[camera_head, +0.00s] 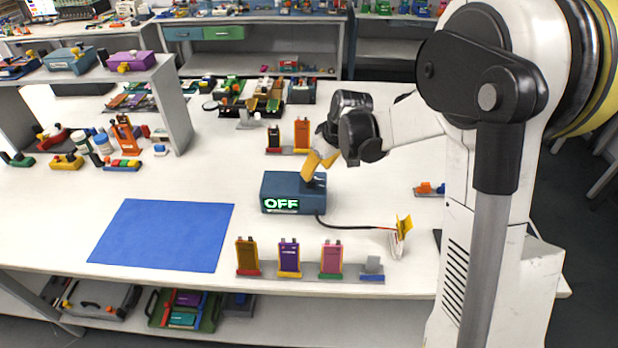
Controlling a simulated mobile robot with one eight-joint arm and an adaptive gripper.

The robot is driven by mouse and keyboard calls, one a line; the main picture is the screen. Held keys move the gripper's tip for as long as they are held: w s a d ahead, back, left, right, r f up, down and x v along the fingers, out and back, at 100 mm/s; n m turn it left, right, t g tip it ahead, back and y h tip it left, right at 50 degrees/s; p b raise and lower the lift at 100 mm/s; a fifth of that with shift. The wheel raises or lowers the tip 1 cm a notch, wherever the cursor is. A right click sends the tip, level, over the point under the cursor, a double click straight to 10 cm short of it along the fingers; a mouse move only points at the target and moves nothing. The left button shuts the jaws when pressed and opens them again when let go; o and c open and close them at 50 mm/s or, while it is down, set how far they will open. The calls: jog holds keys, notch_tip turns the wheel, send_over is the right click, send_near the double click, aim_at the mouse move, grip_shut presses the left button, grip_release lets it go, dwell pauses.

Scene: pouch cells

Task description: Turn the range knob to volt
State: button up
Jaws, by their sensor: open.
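A dark blue meter box (290,192) stands on the white table, and its lit front display (281,204) reads OFF. My gripper (312,174) is at the top of the box, with its yellow fingers pointing down over the box's right part. The fingers are open. The range knob cannot be made out; the fingers cover the place where they meet the box top. I cannot tell whether they touch a knob. A dark lead (345,225) runs from the box's right side to a white and yellow item (400,238) on the right.
A blue mat (165,235) lies at the left front. A rack (310,273) with several upright pouch cells stands along the front edge. Behind the box is another rack with an orange cell (301,135). A shelf unit (175,105) stands at the left.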

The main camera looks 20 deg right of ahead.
aim_at(310, 182)
jog(key=b+x, duration=0.2)
jog(key=x, duration=0.5)
jog(key=shift+w, duration=0.1)
grip_shut()
